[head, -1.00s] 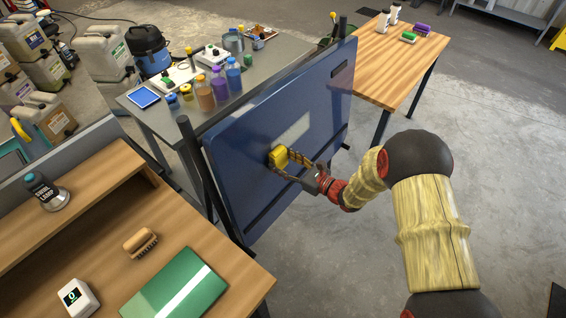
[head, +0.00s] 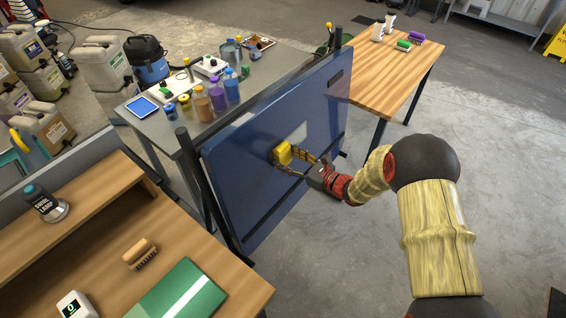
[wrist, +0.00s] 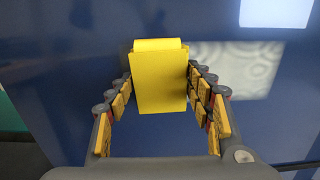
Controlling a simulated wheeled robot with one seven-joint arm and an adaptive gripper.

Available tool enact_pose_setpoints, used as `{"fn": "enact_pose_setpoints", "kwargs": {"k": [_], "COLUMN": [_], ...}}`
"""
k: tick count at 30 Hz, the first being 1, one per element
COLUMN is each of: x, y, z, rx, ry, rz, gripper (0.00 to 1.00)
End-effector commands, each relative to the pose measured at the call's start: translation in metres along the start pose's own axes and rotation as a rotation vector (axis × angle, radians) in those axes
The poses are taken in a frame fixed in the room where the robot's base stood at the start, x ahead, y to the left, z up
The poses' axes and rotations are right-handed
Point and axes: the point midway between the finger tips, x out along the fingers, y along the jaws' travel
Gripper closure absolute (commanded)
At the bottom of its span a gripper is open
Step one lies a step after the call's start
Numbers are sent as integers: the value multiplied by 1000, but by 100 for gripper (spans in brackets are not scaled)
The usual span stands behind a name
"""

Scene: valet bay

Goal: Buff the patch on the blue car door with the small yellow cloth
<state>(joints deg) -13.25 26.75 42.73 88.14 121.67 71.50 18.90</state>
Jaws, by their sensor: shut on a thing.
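The blue car door (head: 235,165) stands upright and slanted on a dark stand in the middle of the head view. My gripper (head: 292,158) reaches it from the right and is shut on the small yellow cloth (head: 282,153), a thick folded pad, at the door's outer face. In the wrist view the cloth (wrist: 160,85) sits between my gripper's two segmented fingers (wrist: 160,75). A pale, swirl-marked patch (wrist: 245,68) shows on the door just right of the cloth, which may overlap its left edge. Whether the cloth touches the door is hard to tell.
A grey table (head: 180,140) with several bottles stands behind the door. Another wooden table (head: 400,80) is at back right. Floor at right is open.

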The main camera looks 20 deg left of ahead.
Motion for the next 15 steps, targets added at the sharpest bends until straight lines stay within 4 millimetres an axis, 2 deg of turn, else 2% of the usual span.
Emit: {"fn": "enact_pose_setpoints", "kwargs": {"k": [8,15], "x": [0,1], "y": [-10,-29], "z": [-1,-3], "rx": [0,1], "ry": [0,0], "rz": [0,0], "gripper": [72,72]}}
